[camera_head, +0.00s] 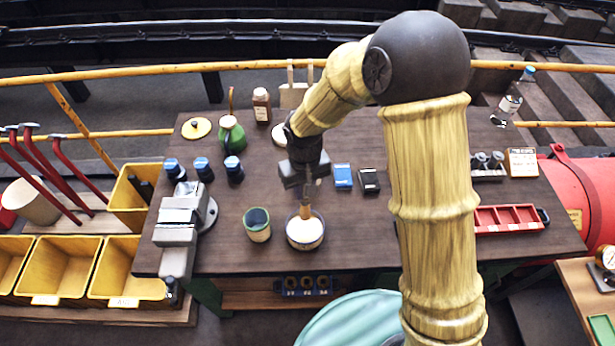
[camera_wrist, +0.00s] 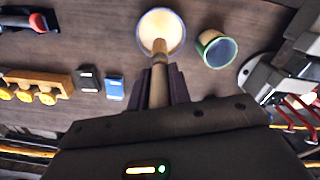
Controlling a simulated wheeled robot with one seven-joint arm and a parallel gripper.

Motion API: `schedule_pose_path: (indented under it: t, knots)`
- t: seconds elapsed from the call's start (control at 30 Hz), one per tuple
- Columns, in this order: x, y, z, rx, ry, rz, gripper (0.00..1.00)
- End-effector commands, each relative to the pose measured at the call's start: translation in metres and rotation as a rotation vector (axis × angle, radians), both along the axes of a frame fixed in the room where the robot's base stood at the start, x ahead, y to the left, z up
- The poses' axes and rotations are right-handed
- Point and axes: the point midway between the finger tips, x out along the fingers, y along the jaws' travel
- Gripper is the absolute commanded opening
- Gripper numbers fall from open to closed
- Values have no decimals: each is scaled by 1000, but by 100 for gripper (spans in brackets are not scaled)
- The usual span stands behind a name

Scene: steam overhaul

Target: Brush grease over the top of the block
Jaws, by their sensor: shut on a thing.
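My gripper (camera_head: 306,192) points down over the bench and is shut on the handle of a wooden brush (camera_wrist: 158,82). The brush reaches into a round pale tin (camera_head: 305,240), which also shows in the wrist view (camera_wrist: 174,42). I cannot tell whether the bristles touch its contents. Right of the gripper in the head view lie a small blue block (camera_head: 343,177) and a black block (camera_head: 368,181), side by side. Both also show in the wrist view, the blue one (camera_wrist: 115,89) and the black one (camera_wrist: 90,80). Which one the task means is unclear.
A green-rimmed cup (camera_head: 257,225) stands left of the tin. A grey vise (camera_head: 176,228) and several blue-capped jars are farther left. A red tray (camera_head: 508,219) lies to the right. A green oil can (camera_head: 231,134) and brown bottle (camera_head: 262,105) stand at the back.

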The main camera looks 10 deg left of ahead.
Motion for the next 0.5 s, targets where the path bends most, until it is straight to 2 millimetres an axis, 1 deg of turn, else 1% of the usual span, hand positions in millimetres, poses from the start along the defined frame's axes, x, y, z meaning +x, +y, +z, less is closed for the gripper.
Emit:
schedule_pose_path:
  t: [0.33,0.5]
  knots:
    - [-1,1,0,0,0,3,0]
    - [-1,2,-7,0,0,4,0]
